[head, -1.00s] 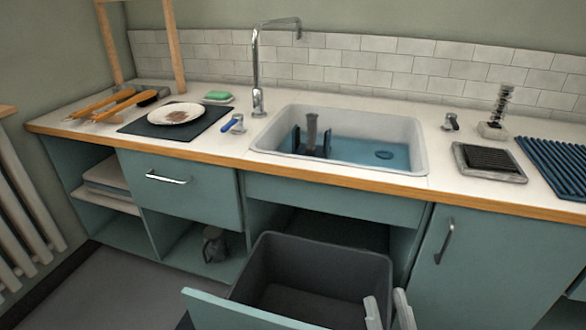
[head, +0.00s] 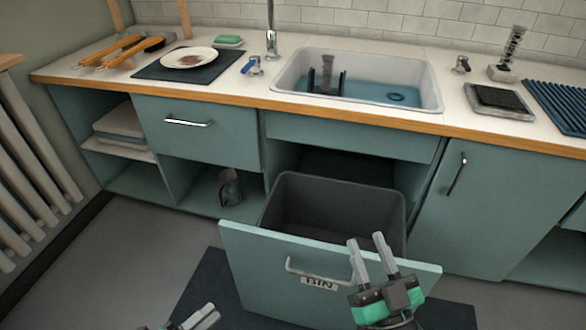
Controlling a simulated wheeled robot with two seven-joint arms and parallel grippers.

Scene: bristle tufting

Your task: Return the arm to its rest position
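My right gripper (head: 367,241), with green and black parts, points up in front of the pulled-out bin drawer (head: 245,252). Its two pale fingers stand apart with nothing between them. My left gripper (head: 211,312) shows only in part at the bottom edge, left of the drawer. It is over the dark floor mat, and whether its fingers are apart is unclear. The drawer front has a bar handle (head: 300,269) and a BIN label, and the grey bin (head: 290,187) behind it looks empty.
The sink (head: 430,97) holds blue water and a dark upright piece. A plate (head: 190,57) with brown crumbs, wooden-handled brushes (head: 108,52), a green sponge (head: 228,39) and a blue ribbed mat (head: 560,105) are on the counter. Floor (head: 110,250) at the left is clear.

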